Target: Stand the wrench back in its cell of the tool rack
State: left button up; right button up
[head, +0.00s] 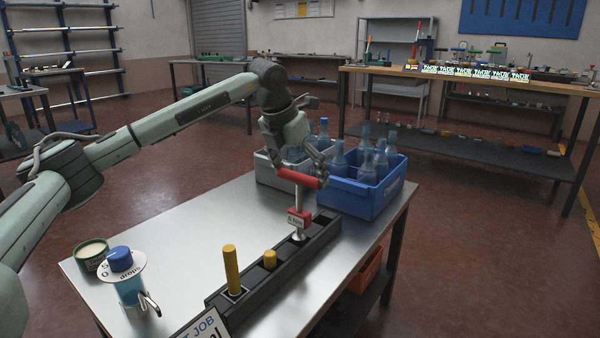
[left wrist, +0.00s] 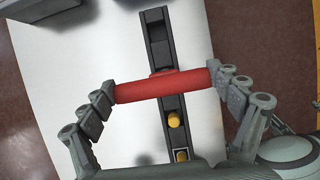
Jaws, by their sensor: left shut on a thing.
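The wrench, a T-shaped tool with a thick red crossbar (head: 298,178), is upright, with a thin shaft, a red collar and a small label below. My left gripper (head: 314,172) is shut on the crossbar from above; in the left wrist view the fingers (left wrist: 164,87) grip its two ends (left wrist: 160,86). The black tool rack (head: 322,238) runs along the bench below. The wrench's metal lower end is at the far part of the rack; I cannot tell how deep it sits in a cell. Two yellow-handled tools (head: 231,268) (head: 270,259) stand in nearer cells. My right gripper is out of view.
A blue crate (head: 365,200) with bottles stands behind the rack, beside a grey crate (head: 268,172). A blue-capped bottle (head: 122,262) and a green tin (head: 91,254) stand at the front left.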

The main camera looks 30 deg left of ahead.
pick_arm(q)
jog(key=shift+f+b, duration=0.7)
jog(key=shift+f, duration=0.45)
jog(key=o, duration=1.6)
jog(key=v, duration=1.2)
